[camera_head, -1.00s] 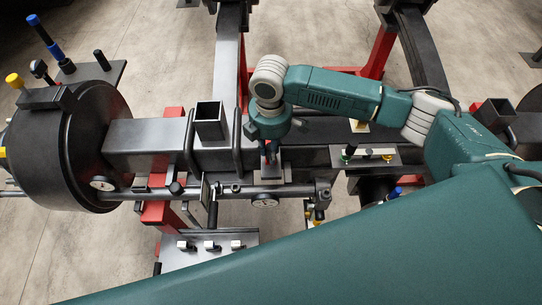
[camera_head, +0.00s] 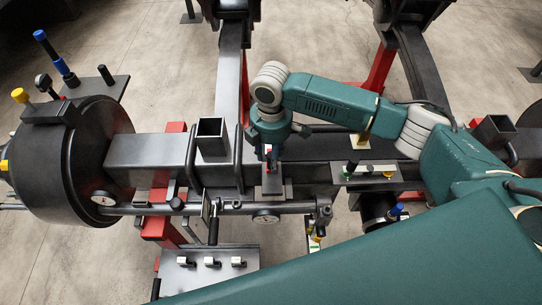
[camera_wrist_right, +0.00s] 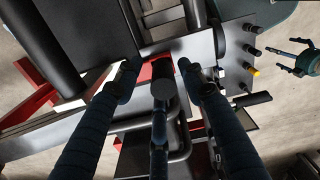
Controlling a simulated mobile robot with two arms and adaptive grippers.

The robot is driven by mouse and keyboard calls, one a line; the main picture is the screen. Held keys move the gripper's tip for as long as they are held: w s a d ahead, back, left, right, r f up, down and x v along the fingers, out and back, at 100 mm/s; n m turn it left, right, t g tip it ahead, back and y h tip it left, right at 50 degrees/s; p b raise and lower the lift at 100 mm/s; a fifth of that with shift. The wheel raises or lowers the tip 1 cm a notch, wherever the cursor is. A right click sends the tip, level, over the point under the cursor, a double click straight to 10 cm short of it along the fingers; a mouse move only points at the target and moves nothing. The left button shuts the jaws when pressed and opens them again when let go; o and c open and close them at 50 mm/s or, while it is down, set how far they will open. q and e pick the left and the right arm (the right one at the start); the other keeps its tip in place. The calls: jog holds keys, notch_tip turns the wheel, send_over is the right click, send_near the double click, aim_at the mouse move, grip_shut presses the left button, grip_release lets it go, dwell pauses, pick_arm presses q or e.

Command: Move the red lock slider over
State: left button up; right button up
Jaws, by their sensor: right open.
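The red slider (camera_head: 268,153) is a small red piece just under my right gripper (camera_head: 270,160) in the head view, above a grey bracket (camera_head: 272,184) on the dark axle beam. In the right wrist view a red patch (camera_wrist_right: 161,68) shows between the fingers, partly hidden by a dark round-ended bar (camera_wrist_right: 162,88). I cannot tell whether the fingers touch anything. My left gripper (camera_wrist_right: 287,58) appears at the right edge of the wrist view, fingers apart and empty.
A large dark drum (camera_head: 75,165) stands at the left. Handle bars (camera_head: 239,158) and a square tube (camera_head: 210,135) rise left of the right gripper. A plate with colored knobs (camera_head: 366,173) lies to the right.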

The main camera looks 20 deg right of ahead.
notch_tip(320, 180, up, 11)
jog(key=shift+w+r, duration=0.1)
jog(key=shift+r, duration=0.1)
jog(key=shift+f, duration=0.1)
dwell(0.5)
